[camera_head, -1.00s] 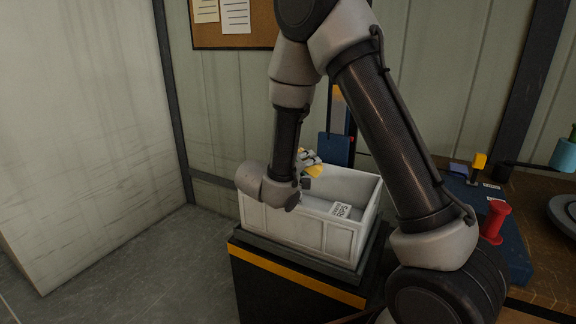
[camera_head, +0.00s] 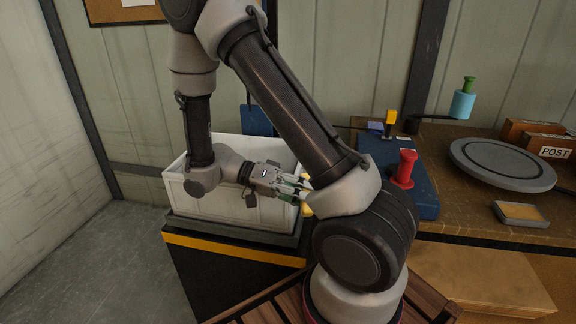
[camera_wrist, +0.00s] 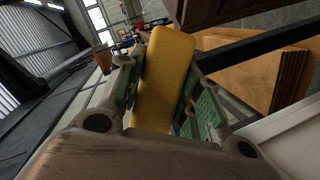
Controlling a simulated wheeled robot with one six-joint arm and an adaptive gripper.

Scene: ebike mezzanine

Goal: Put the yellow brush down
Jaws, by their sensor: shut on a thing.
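The yellow brush (camera_wrist: 165,75) is between the green-padded fingers of my gripper (camera_wrist: 160,110) in the wrist view, and the gripper is shut on it. In the head view my gripper (camera_head: 300,187) is at the right side of the white bin, pointing right. Only a small yellow bit of the brush (camera_head: 307,209) shows there, next to my forearm. The rest of the brush is hidden behind the fingers and the arm.
The white bin (camera_head: 225,214) stands on a dark stand with a yellow stripe (camera_head: 235,250). To the right is a brown workbench (camera_head: 460,205) with a blue mat, a red knob-shaped piece (camera_head: 404,168), a grey round plate (camera_head: 502,165), a small tray (camera_head: 521,214) and a POST box (camera_head: 550,147).

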